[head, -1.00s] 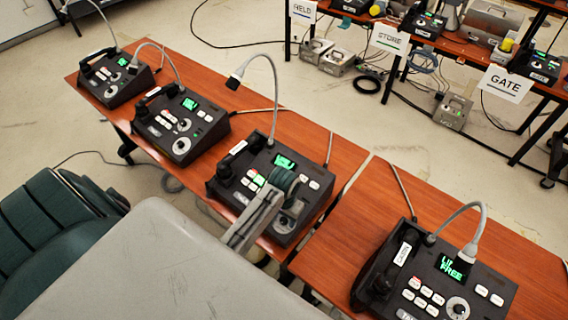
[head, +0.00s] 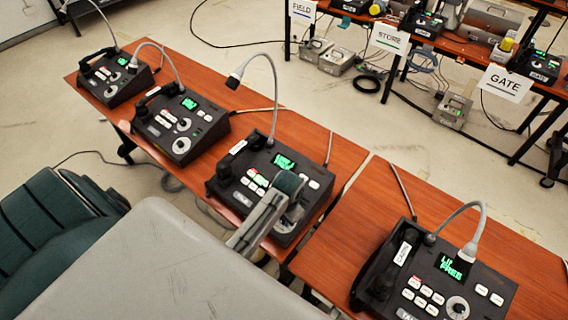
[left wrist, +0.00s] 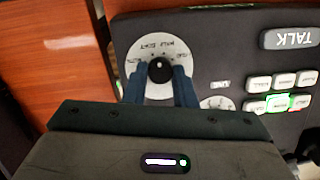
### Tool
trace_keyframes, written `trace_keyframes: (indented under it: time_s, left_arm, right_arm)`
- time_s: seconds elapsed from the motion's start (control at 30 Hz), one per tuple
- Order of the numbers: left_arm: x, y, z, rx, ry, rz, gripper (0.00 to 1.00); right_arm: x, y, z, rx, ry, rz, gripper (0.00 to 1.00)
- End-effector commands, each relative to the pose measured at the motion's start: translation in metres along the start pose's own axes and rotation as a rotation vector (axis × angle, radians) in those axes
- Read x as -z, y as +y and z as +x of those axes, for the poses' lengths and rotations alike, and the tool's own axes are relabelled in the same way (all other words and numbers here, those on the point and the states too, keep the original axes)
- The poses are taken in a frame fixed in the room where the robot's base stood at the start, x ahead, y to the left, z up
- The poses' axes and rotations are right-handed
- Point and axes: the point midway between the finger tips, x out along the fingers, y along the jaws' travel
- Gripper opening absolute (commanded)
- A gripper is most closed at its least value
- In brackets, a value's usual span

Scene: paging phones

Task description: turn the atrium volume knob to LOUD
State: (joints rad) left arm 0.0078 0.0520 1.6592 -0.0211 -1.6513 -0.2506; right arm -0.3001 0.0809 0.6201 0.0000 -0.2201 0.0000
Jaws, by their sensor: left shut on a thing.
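A black volume knob (left wrist: 160,68) sits at the centre of a white, upside-down dial (left wrist: 143,43) in the left wrist view. A small pale mark shows on the knob; the dial words are only partly readable. My left gripper (left wrist: 159,82) has its two blue-grey fingers on either side of the knob, shut on it. In the head view, my left gripper (head: 289,186) is over the lower right of the third console (head: 231,181) from the left. It hides the knob there. That console's name label is too small to read. My right gripper is not in view.
Other dark consoles stand on the wooden desks (head: 345,252): two (head: 180,128) to the left and one (head: 400,285) to the right. Gooseneck microphones (head: 272,90) rise from them. A green chair (head: 60,235) is at lower left.

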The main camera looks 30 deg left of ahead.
Motion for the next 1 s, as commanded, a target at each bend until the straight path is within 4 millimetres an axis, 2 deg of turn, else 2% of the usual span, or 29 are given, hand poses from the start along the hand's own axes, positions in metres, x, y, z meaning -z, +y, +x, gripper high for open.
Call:
trace_keyframes:
  time_s: [1.0]
  left_arm:
    - [-0.0029, 0.0051, -0.0002, 0.236, 0.029, 0.891, 0.01]
  right_arm:
    - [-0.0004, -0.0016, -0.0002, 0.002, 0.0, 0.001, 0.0]
